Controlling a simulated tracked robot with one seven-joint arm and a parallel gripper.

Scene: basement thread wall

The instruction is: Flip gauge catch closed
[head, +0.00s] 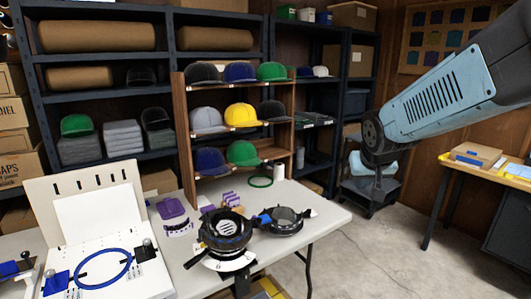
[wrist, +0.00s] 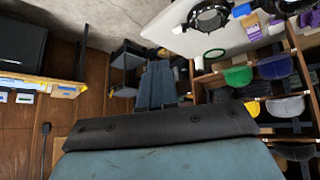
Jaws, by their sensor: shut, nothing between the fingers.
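A black round fixture (head: 228,230) stands on the white table near its front edge in the head view, with a second black ring-shaped part (head: 285,222) beside it. A small blue piece (head: 264,218) sits between them. At the left, a white board fixture (head: 120,275) carries a blue hoop (head: 100,268) and small blue blocks. I cannot tell which part is the gauge catch or how it stands. My arm reaches in from the upper right, clear of the table. My gripper's fingers do not show in either view. The wrist view shows a black ring (wrist: 208,15) at the top.
A wooden cap rack (head: 184,140) stands behind the white table. A green ring (head: 260,182) and purple pieces (head: 170,208) lie on the table. A workbench (head: 475,165) stands at the right. Dark shelving (head: 160,75) lines the back wall. The floor between table and workbench is open.

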